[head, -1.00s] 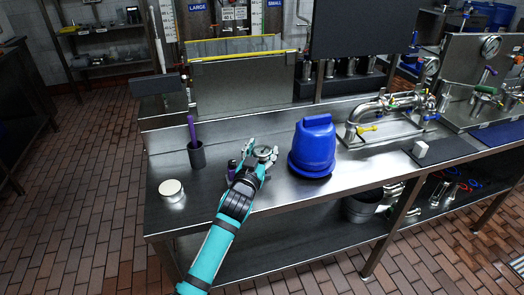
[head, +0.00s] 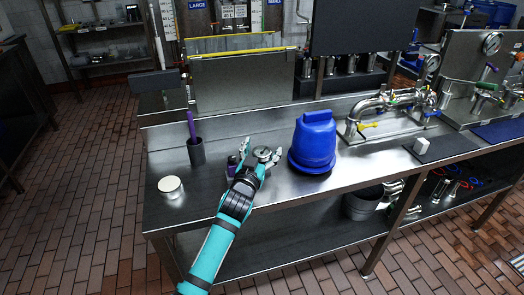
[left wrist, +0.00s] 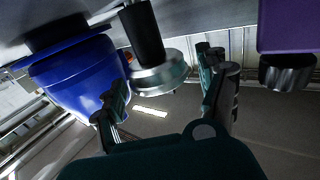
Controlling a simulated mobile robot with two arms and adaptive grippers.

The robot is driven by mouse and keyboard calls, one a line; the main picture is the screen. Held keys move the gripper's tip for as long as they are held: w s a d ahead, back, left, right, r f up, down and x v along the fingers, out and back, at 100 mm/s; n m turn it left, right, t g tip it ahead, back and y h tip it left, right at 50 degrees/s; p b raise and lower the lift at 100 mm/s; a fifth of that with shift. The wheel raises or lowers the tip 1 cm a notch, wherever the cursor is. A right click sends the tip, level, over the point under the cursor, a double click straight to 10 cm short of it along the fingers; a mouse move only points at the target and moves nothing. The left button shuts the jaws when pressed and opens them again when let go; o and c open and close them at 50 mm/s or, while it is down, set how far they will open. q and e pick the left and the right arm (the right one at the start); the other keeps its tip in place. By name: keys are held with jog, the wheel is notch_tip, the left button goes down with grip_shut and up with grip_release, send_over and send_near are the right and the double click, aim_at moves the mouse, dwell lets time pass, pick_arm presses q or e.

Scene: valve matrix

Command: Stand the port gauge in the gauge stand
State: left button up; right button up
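A round metal disc on a black stem (head: 263,154), likely the port gauge, is at my left gripper (head: 261,152). In the left wrist view the metal disc (left wrist: 160,76) and its black stem (left wrist: 142,32) show between and beyond the two fingers (left wrist: 165,95). The fingers are spread with gaps beside the disc; I see no clear contact. I cannot tell for sure which item is the gauge stand; a dark upright cup (head: 197,154) holding a purple rod (head: 191,125) stands left of the gripper. My right gripper is out of view.
A blue domed container (head: 314,142) stands just right of the gripper. A small purple item with a dark top (head: 232,166) is close on its left. A round pale-topped tin (head: 171,187) sits front left. Pipework with valves (head: 380,110) is at right.

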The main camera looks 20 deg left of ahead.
pick_arm(q)
jog(key=shift+f, duration=0.3)
jog(key=shift+s+f, duration=0.15)
jog(key=shift+s, duration=0.35)
jog(key=s, duration=0.7)
jog(key=s+r, duration=0.1)
jog(key=s, duration=0.3)
jog(key=shift+d, duration=0.1)
jog(key=shift+f, duration=0.1)
